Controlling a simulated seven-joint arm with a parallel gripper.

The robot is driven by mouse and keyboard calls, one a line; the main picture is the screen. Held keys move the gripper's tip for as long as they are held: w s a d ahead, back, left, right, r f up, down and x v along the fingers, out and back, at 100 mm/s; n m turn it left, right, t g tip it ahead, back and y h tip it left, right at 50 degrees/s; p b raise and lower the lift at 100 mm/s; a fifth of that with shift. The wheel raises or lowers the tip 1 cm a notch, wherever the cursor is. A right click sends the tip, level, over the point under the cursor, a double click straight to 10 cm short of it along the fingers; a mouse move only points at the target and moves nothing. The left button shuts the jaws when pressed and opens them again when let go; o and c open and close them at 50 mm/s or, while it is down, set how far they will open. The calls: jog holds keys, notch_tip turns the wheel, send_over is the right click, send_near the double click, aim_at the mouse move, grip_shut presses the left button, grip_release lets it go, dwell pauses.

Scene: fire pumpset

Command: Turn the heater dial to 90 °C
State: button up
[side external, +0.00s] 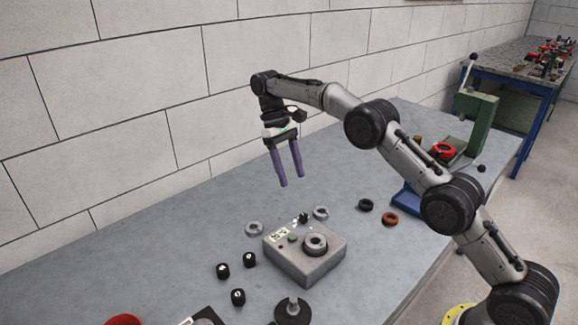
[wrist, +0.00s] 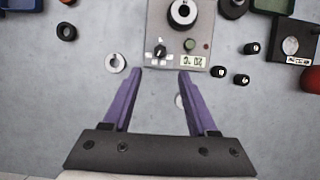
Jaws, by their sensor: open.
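The heater is a grey box (side external: 305,262) on the bench, also seen at the top of the wrist view (wrist: 178,35). Its dial is a small black knob (wrist: 159,50) with a pale pointer and marks around it; the marks are too small to read. In the side view the dial (side external: 303,218) is at the box's far edge. A small display (wrist: 192,61) sits beside it, its digits unclear. A dark-and-grey ring (side external: 315,243) rests on top of the box. My gripper (side external: 292,181) is open and empty, with purple fingers above the bench, apart from the dial. In the wrist view its fingertips (wrist: 160,74) straddle the dial's line.
Grey rings (side external: 254,229) (side external: 321,213) lie near the heater. A black ring (side external: 366,204) and an orange ring (side external: 390,218) lie right. Small black cylinders (side external: 238,296) and a black stand (side external: 292,310) are in front. A green press (side external: 472,125) stands at the back right.

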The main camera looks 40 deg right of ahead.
jog(key=shift+w+r, duration=0.25)
jog(key=shift+r, duration=0.45)
